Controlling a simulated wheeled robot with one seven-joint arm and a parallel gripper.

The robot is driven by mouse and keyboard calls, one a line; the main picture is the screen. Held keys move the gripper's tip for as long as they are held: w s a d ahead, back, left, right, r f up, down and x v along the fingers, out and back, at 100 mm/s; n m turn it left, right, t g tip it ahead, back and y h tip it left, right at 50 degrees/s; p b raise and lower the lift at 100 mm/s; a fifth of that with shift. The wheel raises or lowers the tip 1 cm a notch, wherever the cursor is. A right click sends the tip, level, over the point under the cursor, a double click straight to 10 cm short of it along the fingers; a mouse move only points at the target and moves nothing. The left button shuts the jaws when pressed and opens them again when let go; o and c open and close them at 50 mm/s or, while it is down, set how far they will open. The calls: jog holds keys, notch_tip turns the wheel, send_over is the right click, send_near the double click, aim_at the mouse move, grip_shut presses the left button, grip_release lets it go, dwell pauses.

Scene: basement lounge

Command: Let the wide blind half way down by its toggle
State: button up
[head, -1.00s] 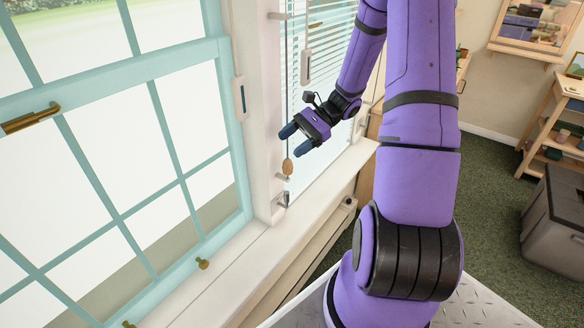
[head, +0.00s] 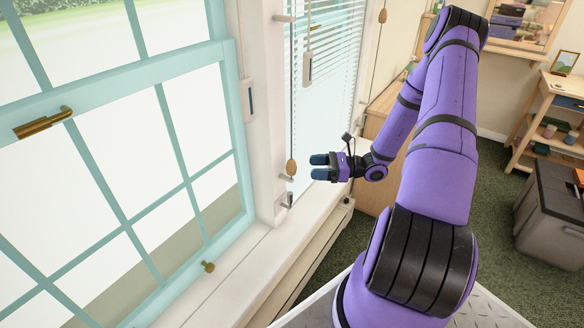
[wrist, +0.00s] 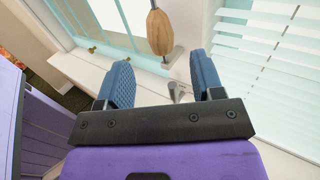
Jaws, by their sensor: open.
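A wooden toggle (head: 291,167) hangs on a thin cord beside the white window post, just above the sill. I cannot tell whether this is the wide one. My gripper (head: 319,167) is open and empty, just right of the toggle at about its height, fingers pointing left. In the wrist view the toggle (wrist: 160,32) stands beyond the two blue fingertips (wrist: 160,66), in line with the gap between them and apart from them. The blind's slats (wrist: 270,60) fill the right side there.
A second wooden toggle (head: 383,16) hangs farther right. A metal fitting (head: 287,199) is on the post below the first toggle. The teal window (head: 222,150) has a brass handle (head: 43,123). A wooden cabinet (head: 370,190) stands behind my gripper.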

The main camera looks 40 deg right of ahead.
aim_at(291, 167)
jog(key=x, duration=0.8)
grip_shut()
